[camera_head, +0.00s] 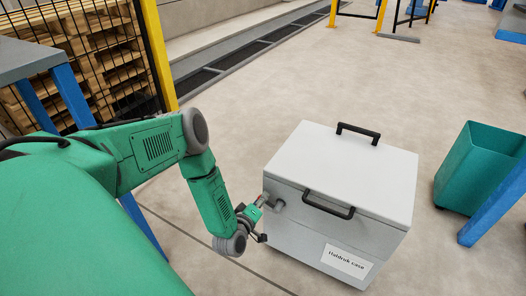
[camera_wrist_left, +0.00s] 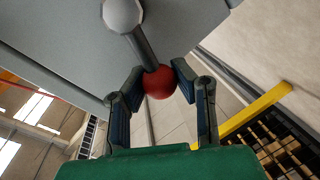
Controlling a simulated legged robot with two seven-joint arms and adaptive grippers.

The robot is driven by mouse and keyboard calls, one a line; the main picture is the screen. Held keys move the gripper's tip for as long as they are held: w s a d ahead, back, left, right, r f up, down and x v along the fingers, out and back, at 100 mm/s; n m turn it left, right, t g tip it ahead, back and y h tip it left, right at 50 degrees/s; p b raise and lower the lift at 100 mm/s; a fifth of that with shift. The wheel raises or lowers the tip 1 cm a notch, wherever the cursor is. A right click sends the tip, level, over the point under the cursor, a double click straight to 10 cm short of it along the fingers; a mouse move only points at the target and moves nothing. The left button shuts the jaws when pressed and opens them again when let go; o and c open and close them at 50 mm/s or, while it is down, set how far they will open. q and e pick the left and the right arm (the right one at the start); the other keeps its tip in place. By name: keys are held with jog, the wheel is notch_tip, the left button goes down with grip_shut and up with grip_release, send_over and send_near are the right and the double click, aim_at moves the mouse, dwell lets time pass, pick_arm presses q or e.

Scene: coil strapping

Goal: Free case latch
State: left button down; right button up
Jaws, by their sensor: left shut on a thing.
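The light grey case (camera_head: 340,165) stands on the floor with its lid down, two black handles and a label reading "Haldruk case". On its left side is a latch with a round grey pivot (camera_head: 279,204). In the left wrist view the latch lever (camera_wrist_left: 142,46) runs from the pivot to a red ball knob (camera_wrist_left: 160,84). My left gripper (camera_head: 259,203) is at the case's left side. In the wrist view its fingers (camera_wrist_left: 159,79) are shut on the red knob, one finger on each side. In the head view the knob is mostly hidden by the gripper. My right gripper is not in view.
A green bin (camera_head: 478,165) stands right of the case, beside a blue leg (camera_head: 494,207). A yellow post (camera_head: 159,55) and mesh fence with wooden pallets (camera_head: 95,60) are at the upper left. The floor behind the case is clear.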

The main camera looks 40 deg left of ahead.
pick_arm(q)
jog(key=shift+s+f, duration=0.25)
jog(key=c, duration=1.4)
grip_release()
jog(key=shift+o, duration=0.9)
jog(key=shift+w, duration=0.1)
jog(key=shift+r, duration=0.1)
jog(key=v, duration=1.2)
